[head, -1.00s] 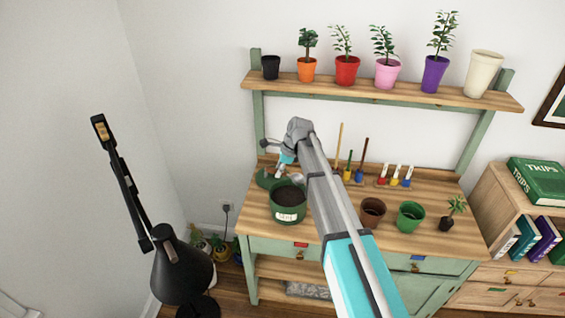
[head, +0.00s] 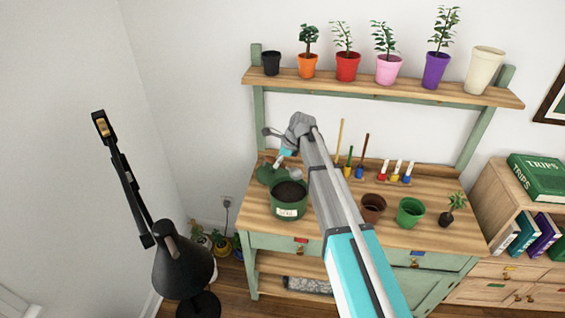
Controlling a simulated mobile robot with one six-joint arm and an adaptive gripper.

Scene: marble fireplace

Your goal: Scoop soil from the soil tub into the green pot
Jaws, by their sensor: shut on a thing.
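The soil tub (head: 289,211) is green with a pale label and stands on the left of the wooden bench, dark soil (head: 289,191) inside. The green pot (head: 411,213) stands upright on the bench's right half; its inside looks empty. My gripper (head: 281,161) is just above and behind the tub, beyond its back rim. It is shut on a small grey tool, seemingly a scoop (head: 296,173); it is small and partly hidden by my arm. I cannot tell whether the tool carries soil.
A brown pot (head: 373,207) stands left of the green pot, a small potted plant (head: 452,212) to the right. A green lid-like disc (head: 267,174) lies behind the tub. Colourful-handled tools stand along the back. A shelf (head: 380,87) with several pots hangs above.

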